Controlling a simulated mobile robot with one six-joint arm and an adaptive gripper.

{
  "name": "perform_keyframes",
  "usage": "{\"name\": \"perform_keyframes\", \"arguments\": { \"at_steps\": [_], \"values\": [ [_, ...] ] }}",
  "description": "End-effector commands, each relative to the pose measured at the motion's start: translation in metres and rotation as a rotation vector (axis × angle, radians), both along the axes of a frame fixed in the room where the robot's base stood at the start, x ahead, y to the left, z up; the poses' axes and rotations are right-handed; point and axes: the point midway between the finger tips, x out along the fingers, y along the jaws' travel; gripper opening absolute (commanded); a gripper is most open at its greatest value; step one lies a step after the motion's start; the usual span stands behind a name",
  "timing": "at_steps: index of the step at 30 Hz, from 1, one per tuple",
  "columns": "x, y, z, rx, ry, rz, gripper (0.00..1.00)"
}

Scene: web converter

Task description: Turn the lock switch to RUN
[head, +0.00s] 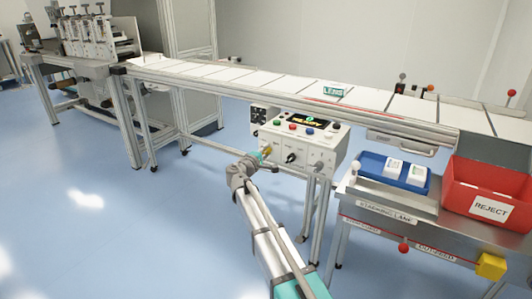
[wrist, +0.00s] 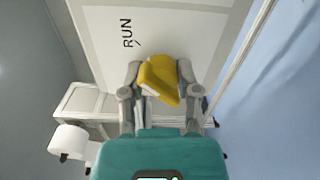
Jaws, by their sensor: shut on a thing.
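The lock switch is a yellow knob (wrist: 160,78) on the pale front of the control box (head: 318,158). In the wrist view it sits between the two fingers of my gripper (wrist: 157,90), which is shut on it. The word RUN (wrist: 128,32) is printed on the panel, above and left of the knob in that view. A small tick stands beside the word. The knob looks tilted in the picture; I cannot tell its exact setting. In the head view my gripper (head: 259,157) reaches the left part of the box front, with the yellow knob (head: 267,150) at its tip.
A black knob (head: 291,157) sits right of the lock switch. Coloured buttons and a lit display (head: 308,121) are on the box's sloped top. The conveyor (head: 240,76) runs behind. A blue tray (head: 372,175) and a red REJECT bin (head: 470,185) stand right. The floor in front is clear.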

Motion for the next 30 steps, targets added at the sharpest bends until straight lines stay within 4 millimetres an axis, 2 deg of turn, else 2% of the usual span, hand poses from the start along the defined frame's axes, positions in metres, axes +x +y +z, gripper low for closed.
{"name": "perform_keyframes", "arguments": {
  "at_steps": [9,22,23,28,30],
  "values": [
    [0.0013,-0.0003,0.0008,0.098,-0.058,0.0,0.0],
    [-0.0004,-0.0019,-0.0001,0.112,-0.063,-0.004,0.0],
    [-0.0005,-0.002,-0.0001,0.112,-0.063,-0.004,0.44],
    [-0.0007,-0.0019,-0.0003,0.112,-0.062,-0.004,0.76],
    [-0.0007,-0.0016,-0.0003,0.112,-0.062,-0.003,0.78]
  ]
}}
